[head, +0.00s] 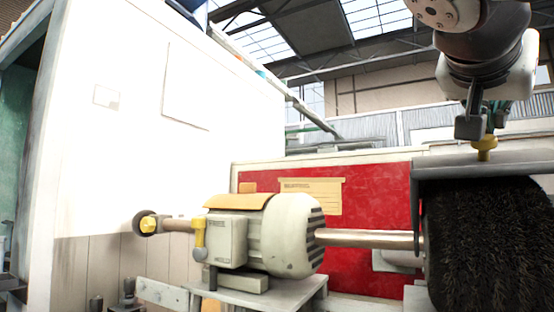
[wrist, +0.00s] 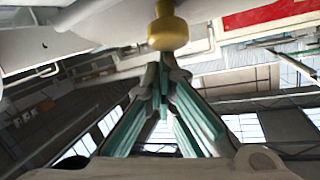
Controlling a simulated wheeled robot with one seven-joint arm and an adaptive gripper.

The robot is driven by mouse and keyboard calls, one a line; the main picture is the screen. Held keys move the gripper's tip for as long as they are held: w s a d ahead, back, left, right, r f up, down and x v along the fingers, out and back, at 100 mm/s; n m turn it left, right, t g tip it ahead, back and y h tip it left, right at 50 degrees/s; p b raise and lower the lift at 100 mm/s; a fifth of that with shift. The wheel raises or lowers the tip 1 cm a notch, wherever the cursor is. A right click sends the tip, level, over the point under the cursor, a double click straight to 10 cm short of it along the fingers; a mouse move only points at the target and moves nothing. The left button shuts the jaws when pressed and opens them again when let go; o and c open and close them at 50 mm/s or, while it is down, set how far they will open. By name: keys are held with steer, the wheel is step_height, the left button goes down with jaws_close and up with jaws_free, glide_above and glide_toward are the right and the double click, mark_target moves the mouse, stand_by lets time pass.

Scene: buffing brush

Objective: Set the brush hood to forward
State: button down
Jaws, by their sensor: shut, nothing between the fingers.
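The brush hood (head: 417,200) is a grey cover over the top and left side of a round black bristle brush (head: 485,250), at the right of the head view. A yellow knob (head: 486,146) stands on the hood's top. My gripper (head: 484,128) is just above the knob, pointing down at it. In the wrist view my gripper (wrist: 163,62) is shut with nothing between its teal-padded fingers. The yellow knob (wrist: 167,32) shows right past the fingertips. I cannot tell whether they touch. The hood's right side is out of view.
A steel shaft (head: 370,239) joins the brush to a cream motor (head: 285,237) on a stand. A red panel (head: 370,185) stands behind, a white wall (head: 120,140) at left. The space above the motor is open.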

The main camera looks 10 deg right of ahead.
steer(key=s+a+f+b, duration=0.3)
steer(key=s+f+b, duration=0.1)
steer(key=b, duration=0.3)
steer(key=shift+s+f+t+b, duration=0.2)
steer(key=shift+f+t+b, duration=0.1)
steer(key=shift+t+b, duration=0.1)
steer(key=shift+a, duration=0.1)
stand_by(0.3)
step_height(320, 180, up, 4)
steer(key=d+p, duration=0.2)
steer(key=s+a+h+p, duration=0.1)
steer(key=s+a+p, duration=0.1)
steer(key=s+a, duration=0.4)
steer(key=shift+a+f, duration=0.25)
steer(key=shift+a, duration=0.05)
